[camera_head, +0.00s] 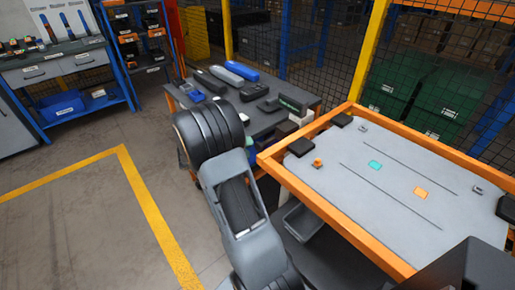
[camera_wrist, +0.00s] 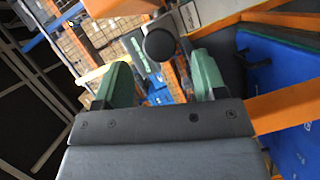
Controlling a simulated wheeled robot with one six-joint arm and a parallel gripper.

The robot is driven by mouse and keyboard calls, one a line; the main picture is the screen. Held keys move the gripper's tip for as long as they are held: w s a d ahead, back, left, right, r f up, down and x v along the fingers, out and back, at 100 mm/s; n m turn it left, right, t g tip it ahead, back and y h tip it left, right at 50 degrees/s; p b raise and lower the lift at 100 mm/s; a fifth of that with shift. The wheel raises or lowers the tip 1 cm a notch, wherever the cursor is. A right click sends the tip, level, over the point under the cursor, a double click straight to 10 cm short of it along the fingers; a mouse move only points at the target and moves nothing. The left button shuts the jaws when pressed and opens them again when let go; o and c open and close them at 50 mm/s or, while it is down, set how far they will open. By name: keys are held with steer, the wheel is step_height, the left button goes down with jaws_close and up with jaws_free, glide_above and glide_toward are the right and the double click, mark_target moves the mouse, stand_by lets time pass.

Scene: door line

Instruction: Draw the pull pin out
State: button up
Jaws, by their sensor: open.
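In the wrist view, my gripper (camera_wrist: 161,75) shows two green fingers standing wide apart, with nothing held between them. A round black knob (camera_wrist: 159,44) shows beyond the fingers, between them and slightly nearer the left one. It looks like the head of the pull pin, but I cannot tell for sure. It appears clear of both fingers; its depth is hard to judge. Its shaft and seat are not clearly visible. In the head view my grey arm hides the gripper, and I cannot make out the pin there.
An orange-framed table (camera_head: 333,207) with a grey top stands at the right. A blue panel (camera_wrist: 280,75) and an orange bar (camera_wrist: 282,108) lie close right of the gripper. Floor at left is clear.

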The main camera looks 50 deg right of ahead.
steer(key=v, duration=0.7)
steer(key=shift+w+a+b, duration=0.15)
steer(key=shift+a+b, duration=0.1)
steer(key=shift+b, duration=0.05)
